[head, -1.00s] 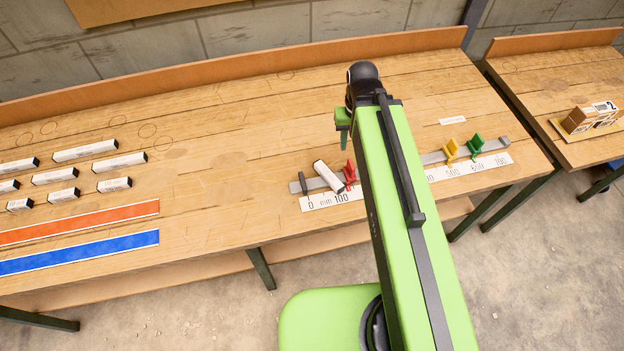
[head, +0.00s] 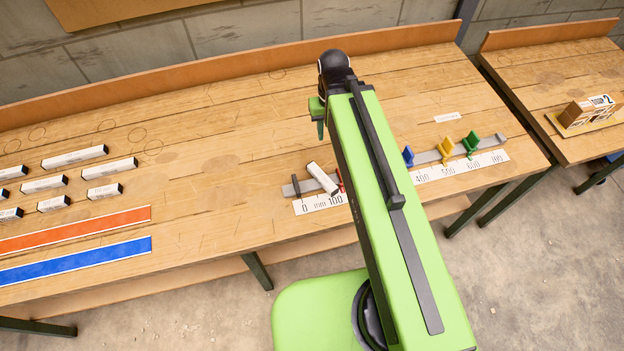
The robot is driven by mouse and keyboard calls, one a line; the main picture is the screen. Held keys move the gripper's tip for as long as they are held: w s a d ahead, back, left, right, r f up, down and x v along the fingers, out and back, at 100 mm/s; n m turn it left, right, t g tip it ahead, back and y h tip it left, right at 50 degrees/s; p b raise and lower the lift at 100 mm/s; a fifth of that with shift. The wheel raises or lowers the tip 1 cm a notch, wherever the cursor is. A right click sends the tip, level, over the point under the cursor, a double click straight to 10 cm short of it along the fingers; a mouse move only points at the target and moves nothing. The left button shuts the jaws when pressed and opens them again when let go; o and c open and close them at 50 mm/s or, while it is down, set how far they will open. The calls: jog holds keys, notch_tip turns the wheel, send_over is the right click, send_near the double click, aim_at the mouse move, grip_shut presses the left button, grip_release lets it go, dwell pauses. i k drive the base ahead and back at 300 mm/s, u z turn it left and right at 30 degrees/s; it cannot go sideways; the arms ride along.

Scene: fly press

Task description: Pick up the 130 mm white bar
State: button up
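Several white bars with dark ends lie in rows at the left of the bench, among them a long one at the back (head: 75,157) and another in front of it (head: 109,168). Their labels are too small to read, so I cannot tell which is 130 mm. One more white bar (head: 321,178) lies tilted across the measuring rail near its 0 to 100 marks, touching or close to the red pointer (head: 340,182). My gripper (head: 319,128) is above the bench behind that bar, apart from it. Only part of it shows beside my arm; its opening is hidden.
The rail (head: 430,157) carries blue (head: 408,156), yellow (head: 445,146) and green (head: 470,143) pointers. An orange strip (head: 75,230) and a blue strip (head: 75,260) lie at front left. The bench middle is clear. A crate-like model (head: 588,112) stands on the right bench.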

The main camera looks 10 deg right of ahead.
aim_at(322, 179)
jog(key=z, duration=1.3)
jog(key=k, duration=1.7)
jog(key=u, duration=1.95)
jog(key=i, duration=1)
jog(key=u, duration=0.1)
